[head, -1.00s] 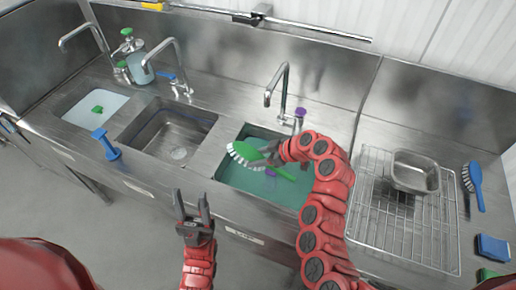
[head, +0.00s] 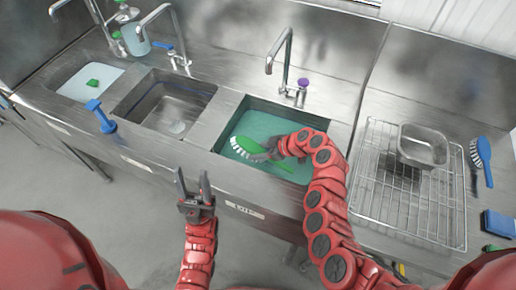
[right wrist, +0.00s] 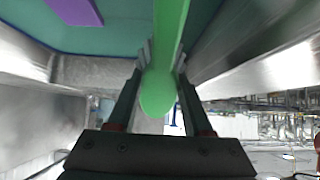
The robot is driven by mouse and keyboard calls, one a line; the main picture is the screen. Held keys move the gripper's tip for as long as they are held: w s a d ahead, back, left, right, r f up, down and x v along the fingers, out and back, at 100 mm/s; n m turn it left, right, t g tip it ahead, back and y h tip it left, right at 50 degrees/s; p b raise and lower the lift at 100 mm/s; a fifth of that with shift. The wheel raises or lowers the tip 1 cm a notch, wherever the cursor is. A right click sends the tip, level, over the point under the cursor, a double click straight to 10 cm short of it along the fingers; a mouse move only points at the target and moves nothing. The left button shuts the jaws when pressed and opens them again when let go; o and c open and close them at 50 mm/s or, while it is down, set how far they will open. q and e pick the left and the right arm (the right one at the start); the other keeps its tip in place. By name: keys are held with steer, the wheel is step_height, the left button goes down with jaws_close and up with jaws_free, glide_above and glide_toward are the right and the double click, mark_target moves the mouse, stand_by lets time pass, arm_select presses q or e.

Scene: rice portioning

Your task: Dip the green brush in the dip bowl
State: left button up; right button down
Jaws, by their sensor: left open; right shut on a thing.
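The green brush (head: 246,144) with white bristles is inside the right sink (head: 213,150), which holds teal liquid. Whether the bristles touch the liquid I cannot tell. My left gripper (head: 193,187) is open and empty in front of the counter. A metal pan (head: 422,147) sits on the wire rack at right; no other bowl is clear to see.
The middle sink (head: 165,100) looks empty. The left sink (head: 90,80) holds pale liquid and a green piece (head: 93,83). A blue tool (head: 101,117) stands at the counter's front edge. The wire rack (head: 395,205), a blue brush (head: 481,160) and a blue sponge (head: 498,223) are at right.

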step_height(320, 180, down, 9)
steer(key=b, duration=0.9)
steer(key=shift+f, duration=0.15)
stand_by(1.6)
step_height(320, 180, up, 22)
steer(key=p, duration=0.5)
glide_above(258, 150)
steer(key=shift+r, duration=0.4)
stand_by(0.5)
steer(key=shift+s+f, duration=0.1)
stand_by(1.1)
